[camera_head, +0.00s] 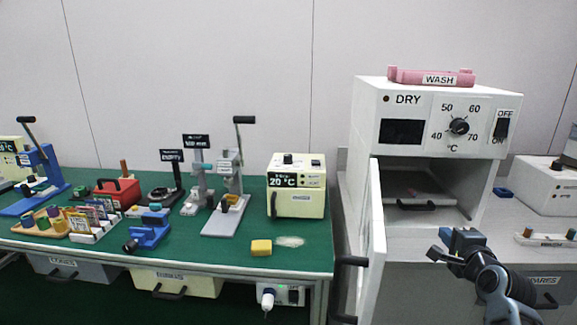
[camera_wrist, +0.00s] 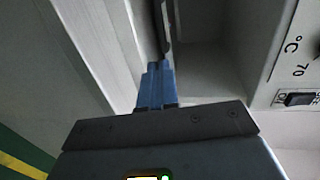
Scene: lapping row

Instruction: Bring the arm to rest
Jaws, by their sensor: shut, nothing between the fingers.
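My gripper (camera_head: 445,236) is in front of the white drying oven marked DRY, at the right of the head view. Its blue fingers are together and empty, and they show in the wrist view (camera_wrist: 157,85). The arm reaches up from the lower right. The oven (camera_head: 365,110) has its door (camera_head: 374,240) swung open to the left of my gripper. Inside is a shelf with a dark-handled tray (camera_head: 416,206). The wrist view looks close at the oven front, with part of its dial panel (camera_wrist: 298,60) at the right.
A pink WASH tray (camera_head: 430,77) lies on the oven. The green bench (camera_head: 100,240) at the left holds a 20 °C box (camera_head: 296,190), a yellow block (camera_head: 261,247), presses and racks. A white unit (camera_head: 545,185) stands at the right. The open door projects forward.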

